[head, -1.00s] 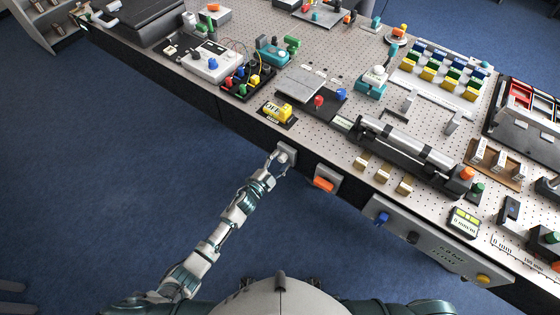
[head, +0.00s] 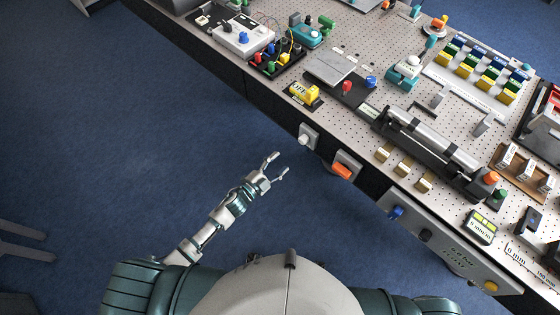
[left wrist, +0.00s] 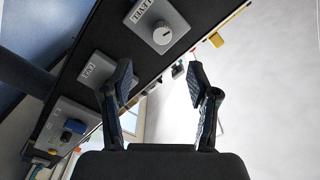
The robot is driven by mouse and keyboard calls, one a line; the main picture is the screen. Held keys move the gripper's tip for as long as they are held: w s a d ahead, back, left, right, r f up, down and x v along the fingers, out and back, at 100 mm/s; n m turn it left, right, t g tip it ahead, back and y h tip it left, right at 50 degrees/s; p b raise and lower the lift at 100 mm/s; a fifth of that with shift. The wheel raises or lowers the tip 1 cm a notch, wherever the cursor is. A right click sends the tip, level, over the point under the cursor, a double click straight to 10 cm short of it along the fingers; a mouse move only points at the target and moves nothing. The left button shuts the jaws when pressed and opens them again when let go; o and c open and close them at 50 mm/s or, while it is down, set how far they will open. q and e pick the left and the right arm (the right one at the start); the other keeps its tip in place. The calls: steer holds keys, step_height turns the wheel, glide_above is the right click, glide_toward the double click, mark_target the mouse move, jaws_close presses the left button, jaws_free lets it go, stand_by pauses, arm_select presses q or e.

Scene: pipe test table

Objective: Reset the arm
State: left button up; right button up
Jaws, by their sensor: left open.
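My left gripper (head: 275,167) is open and empty over the blue floor, in front of the table's front edge in the head view. Its two fingers (left wrist: 162,90) stand apart in the left wrist view with nothing between them. A white knob on a grey plate (head: 308,137) is on the table's front face, a little up and right of the gripper and apart from it. A grey plate with a round knob also shows in the left wrist view (left wrist: 160,32). My right gripper is not in view.
The pegboard table (head: 345,122) carries several devices, among them a grey pipe (head: 432,140) and a yellow block (head: 305,92). An orange switch (head: 343,170) and a blue knob (head: 396,212) sit on its front side.

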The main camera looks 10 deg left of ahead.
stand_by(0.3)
arm_select(q)
steer(key=s+a+f+n+g+y, duration=0.2)
steer(key=s+a+f+n+y, duration=0.15)
steer(key=f, duration=0.55)
steer(key=s+a+f+n+g+y, duration=0.1)
steer(key=s+a+f+n+y, duration=0.2)
steer(key=f, duration=0.5)
steer(key=s+a+f+n+g+y, duration=0.25)
steer(key=a+f, duration=0.25)
steer(key=f, duration=0.4)
steer(key=s+a+f+n+g, duration=0.1)
steer(key=s+f+n+g, duration=0.1)
steer(key=s+f, duration=0.3)
steer(key=s+a+f+n+g+y, duration=0.1)
steer(key=s+f+g, duration=0.2)
steer(key=s, duration=1)
steer(key=s+a+f+n+g, duration=0.1)
steer(key=s+f+n+g, duration=0.1)
steer(key=s+f, duration=0.6)
steer(key=shift+s+a+f+n+g, duration=0.2)
steer(key=shift+s+a+n+g, duration=0.2)
steer(key=shift+s, duration=0.7)
